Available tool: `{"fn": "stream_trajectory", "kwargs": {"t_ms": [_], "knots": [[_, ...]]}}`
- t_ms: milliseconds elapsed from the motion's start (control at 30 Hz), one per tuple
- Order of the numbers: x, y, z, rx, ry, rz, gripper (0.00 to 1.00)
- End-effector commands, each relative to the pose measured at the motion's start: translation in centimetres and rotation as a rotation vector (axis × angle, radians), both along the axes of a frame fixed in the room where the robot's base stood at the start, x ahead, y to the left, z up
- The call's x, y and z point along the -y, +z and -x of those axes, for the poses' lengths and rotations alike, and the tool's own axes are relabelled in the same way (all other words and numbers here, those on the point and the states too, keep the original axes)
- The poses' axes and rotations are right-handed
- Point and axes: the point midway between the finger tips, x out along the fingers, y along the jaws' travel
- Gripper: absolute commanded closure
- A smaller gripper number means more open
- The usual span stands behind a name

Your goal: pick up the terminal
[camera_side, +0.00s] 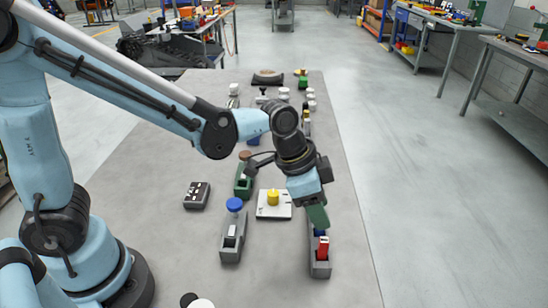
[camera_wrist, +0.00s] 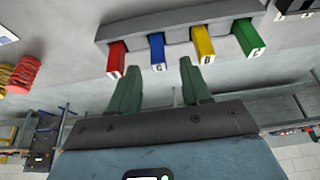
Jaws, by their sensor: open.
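The terminals are small coloured blocks in a row on a grey carrier (camera_wrist: 180,28); the task's wording does not tell which one is meant. The wrist view shows a red terminal (camera_wrist: 116,58), a blue one (camera_wrist: 157,50), a yellow one (camera_wrist: 203,45) and a green one (camera_wrist: 247,38), each with a small letter on its end. My gripper (camera_wrist: 159,65) has its green fingers apart and empty, with the blue terminal roughly in line with the gap. In the side view, my gripper (camera_side: 318,218) is above the carrier (camera_side: 319,268); the red terminal (camera_side: 323,247) shows, and the others are mostly hidden.
Left of the carrier stand a white plate with a yellow knob (camera_side: 273,198), a grey block with a blue knob (camera_side: 231,240) and a dark box (camera_side: 197,195). More parts line the table's far end. Bare table lies in front and at the left.

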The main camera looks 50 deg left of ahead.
Motion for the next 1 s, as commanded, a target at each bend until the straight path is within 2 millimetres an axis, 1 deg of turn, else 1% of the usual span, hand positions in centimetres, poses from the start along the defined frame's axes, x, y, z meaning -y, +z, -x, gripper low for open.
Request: {"fn": "stream_trajectory", "kwargs": {"t_ms": [100, 300, 400, 633, 667, 933, 967, 1000], "knots": [[0.1, -1.7, -0.1, 0.000, -0.001, 0.000, 0.52], [0.6, -3.2, -0.5, 0.000, -0.001, 0.000, 0.52], [0.7, -3.6, -0.6, 0.000, -0.001, 0.000, 0.52], [0.7, -3.6, -0.6, 0.000, 0.000, 0.000, 0.52], [0.7, -3.6, -0.6, 0.000, 0.000, 0.000, 0.55], [0.7, -3.6, -0.6, 0.000, 0.000, 0.000, 0.97], [0.7, -3.6, -0.6, 0.000, 0.000, 0.000, 1.00], [0.7, -3.6, -0.6, 0.000, 0.000, 0.000, 1.00]]}}
